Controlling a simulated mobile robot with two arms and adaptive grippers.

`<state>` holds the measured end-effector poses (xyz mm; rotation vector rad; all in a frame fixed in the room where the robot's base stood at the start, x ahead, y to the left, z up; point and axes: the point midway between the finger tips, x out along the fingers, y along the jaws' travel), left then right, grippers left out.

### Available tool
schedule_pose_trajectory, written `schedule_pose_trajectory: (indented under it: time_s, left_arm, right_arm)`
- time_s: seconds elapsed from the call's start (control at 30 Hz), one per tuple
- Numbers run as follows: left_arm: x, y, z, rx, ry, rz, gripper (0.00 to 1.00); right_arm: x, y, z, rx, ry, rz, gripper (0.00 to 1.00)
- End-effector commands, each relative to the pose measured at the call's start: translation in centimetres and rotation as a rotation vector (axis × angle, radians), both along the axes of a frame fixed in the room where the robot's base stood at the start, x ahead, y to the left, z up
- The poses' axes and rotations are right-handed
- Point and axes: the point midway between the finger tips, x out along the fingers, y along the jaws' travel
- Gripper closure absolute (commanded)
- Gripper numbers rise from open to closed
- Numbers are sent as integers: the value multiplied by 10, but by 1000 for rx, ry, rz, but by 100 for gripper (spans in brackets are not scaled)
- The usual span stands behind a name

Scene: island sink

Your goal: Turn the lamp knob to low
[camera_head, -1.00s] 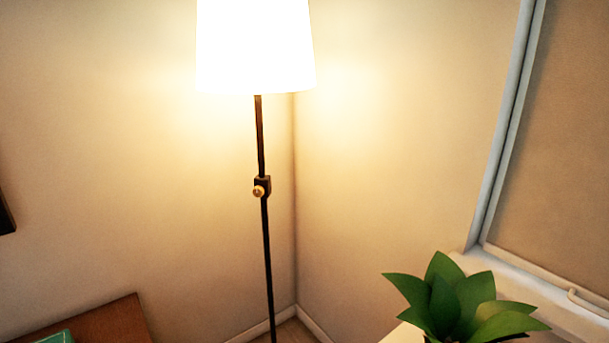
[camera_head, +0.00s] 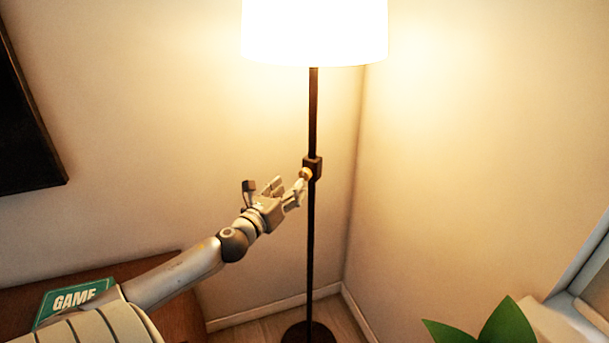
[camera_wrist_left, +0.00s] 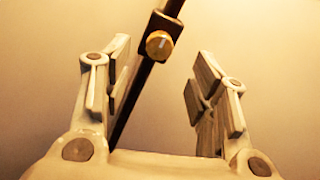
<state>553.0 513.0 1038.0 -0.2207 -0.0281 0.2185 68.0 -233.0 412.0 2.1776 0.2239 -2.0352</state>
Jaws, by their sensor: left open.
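The floor lamp has a brightly lit white shade (camera_head: 315,30) on a thin dark pole (camera_head: 311,235). A small brass knob (camera_head: 305,173) sits on a dark block partway up the pole. My left gripper (camera_head: 287,186) reaches in from the left, with its fingertips close to the knob. In the left wrist view the knob (camera_wrist_left: 159,44) shows beyond the two open fingers, between them and slightly left of centre, with a pale mark on its face. The left gripper is open and empty; I cannot tell from the head view whether a fingertip touches the knob. My right gripper is not in view.
A brown wooden surface (camera_head: 185,300) with a green GAME box (camera_head: 75,298) is at lower left. A dark panel (camera_head: 25,130) hangs on the left wall. A green plant (camera_head: 505,325) and a window frame are at lower right. The lamp stands in the wall corner.

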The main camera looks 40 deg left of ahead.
Motion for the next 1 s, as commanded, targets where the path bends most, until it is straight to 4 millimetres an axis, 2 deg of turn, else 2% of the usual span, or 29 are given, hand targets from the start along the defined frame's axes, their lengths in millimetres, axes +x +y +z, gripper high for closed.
schedule_pose_trajectory:
  time_s: [0.13,0.37,0.5,0.7,1.0]
  left_arm:
    - [20,5,2,-3,-3,0,47]
    - [47,11,2,-4,-2,1,47]
    - [60,14,0,-4,0,2,47]
    - [71,16,0,-3,1,1,47]
    - [72,16,-1,-3,1,1,47]
  right_arm:
    - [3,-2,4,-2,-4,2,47]
    - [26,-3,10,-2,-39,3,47]
    - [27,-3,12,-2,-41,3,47]
    - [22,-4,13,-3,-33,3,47]
    - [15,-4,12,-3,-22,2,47]
